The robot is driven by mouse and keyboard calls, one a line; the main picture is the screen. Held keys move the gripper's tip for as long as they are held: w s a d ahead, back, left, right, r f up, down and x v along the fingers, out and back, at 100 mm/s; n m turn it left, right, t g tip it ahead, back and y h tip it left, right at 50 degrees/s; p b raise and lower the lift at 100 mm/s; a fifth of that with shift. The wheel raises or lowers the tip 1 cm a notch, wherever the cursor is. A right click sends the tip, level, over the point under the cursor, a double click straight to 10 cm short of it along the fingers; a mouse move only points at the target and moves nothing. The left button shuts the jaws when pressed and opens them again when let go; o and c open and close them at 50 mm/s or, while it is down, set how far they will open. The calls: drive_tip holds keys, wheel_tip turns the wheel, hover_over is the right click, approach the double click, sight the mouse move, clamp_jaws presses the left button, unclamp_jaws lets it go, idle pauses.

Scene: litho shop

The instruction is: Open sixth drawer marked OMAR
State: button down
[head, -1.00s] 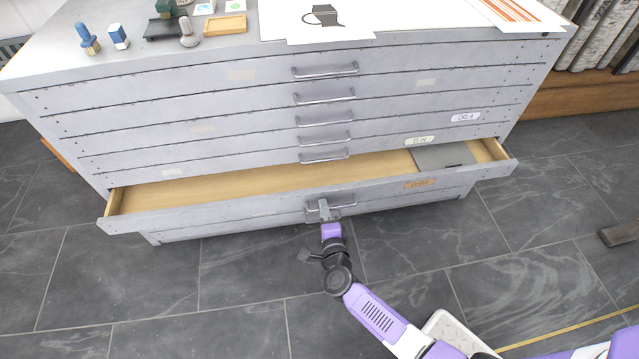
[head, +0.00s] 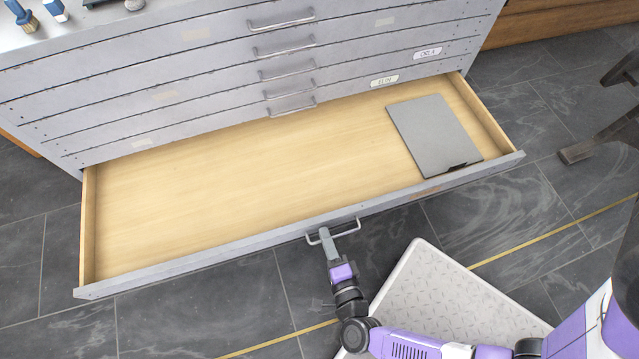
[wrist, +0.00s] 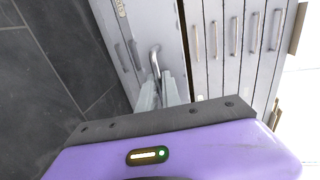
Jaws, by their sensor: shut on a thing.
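The sixth drawer (head: 250,150) of the grey metal plan cabinet stands far out, its pale wooden inside in full view. A flat grey folder (head: 432,135) lies in its right part. The drawer's bar handle (head: 346,232) is at the middle of its front. My gripper (head: 327,238) is shut on this handle. In the wrist view the gripper fingers (wrist: 161,92) close around the curved metal handle (wrist: 155,58). The orange-brown label (head: 428,192) on this drawer's front is seen too steeply to read now.
Shut drawers above carry labels reading ELIN (head: 384,81) and ORLA (head: 428,53). Stamps (head: 22,16) stand on the cabinet top. A dark stand (head: 600,140) is on the floor at right. Dark tiled floor (head: 200,335) in front is clear.

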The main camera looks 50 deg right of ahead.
drive_tip(key=shift+f+v, duration=0.15)
drive_tip(key=shift+v, duration=0.5)
drive_tip(key=shift+f+v, duration=0.1)
drive_tip(key=shift+v, duration=0.6)
drive_tip(key=c, duration=1.8)
unclamp_jaws()
drive_tip(key=shift+s, duration=0.1)
drive_tip(key=v, duration=0.7)
drive_tip(key=shift+s+a+r+p, duration=0.1)
drive_tip(key=shift+s+a+p, duration=0.15)
drive_tip(key=shift+p, duration=0.15)
